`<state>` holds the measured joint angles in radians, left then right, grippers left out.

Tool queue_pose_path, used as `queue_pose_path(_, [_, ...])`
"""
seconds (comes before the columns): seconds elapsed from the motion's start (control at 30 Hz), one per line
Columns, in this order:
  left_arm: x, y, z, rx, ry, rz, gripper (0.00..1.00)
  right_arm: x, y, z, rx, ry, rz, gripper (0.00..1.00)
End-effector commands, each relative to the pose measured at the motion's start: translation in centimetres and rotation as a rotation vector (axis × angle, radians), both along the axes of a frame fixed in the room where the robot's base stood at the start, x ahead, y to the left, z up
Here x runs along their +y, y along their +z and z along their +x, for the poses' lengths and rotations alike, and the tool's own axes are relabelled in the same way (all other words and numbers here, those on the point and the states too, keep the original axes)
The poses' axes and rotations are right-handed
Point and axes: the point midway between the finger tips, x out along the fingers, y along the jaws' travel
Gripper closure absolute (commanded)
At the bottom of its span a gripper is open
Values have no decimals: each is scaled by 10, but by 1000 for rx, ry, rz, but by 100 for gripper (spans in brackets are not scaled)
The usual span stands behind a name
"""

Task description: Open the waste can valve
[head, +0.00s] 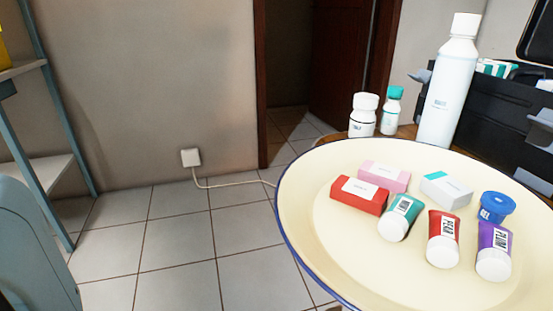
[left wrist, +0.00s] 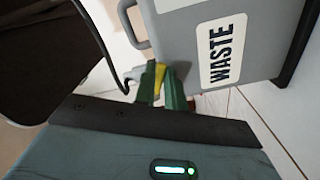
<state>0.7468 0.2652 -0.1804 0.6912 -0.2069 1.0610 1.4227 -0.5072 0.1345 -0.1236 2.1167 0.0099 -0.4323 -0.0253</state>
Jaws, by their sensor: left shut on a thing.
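The grey waste can (left wrist: 182,42) fills the upper right of the left wrist view, with a white label reading WASTE (left wrist: 221,50). My left gripper (left wrist: 162,82) has green fingers and is shut on a small yellow part (left wrist: 160,76) beside the can's lower left corner. The yellow part looks like the valve handle, but the fingers hide most of it. A reddish-brown bit shows just behind the fingers; I cannot tell what it is. Neither the can nor either gripper is in the head view. My right gripper is not in view.
A dark hose (left wrist: 105,62) loops left of the can, near a grey bracket (left wrist: 132,22). In the head view, a round cream tray (head: 310,215) holds boxes and tubes at right. White bottles (head: 448,92) stand behind it. Tiled floor (head: 180,240) is clear at centre left.

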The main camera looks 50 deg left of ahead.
Motion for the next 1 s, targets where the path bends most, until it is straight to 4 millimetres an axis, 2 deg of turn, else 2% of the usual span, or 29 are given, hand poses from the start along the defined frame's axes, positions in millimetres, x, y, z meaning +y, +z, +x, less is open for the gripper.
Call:
queue_pose_path(0.43, [2, -5, 1, -42, -1, 99, 100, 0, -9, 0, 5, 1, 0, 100])
queue_pose_path(1.0, [15, -17, 6, -228, -1, 554, 100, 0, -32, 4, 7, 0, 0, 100])
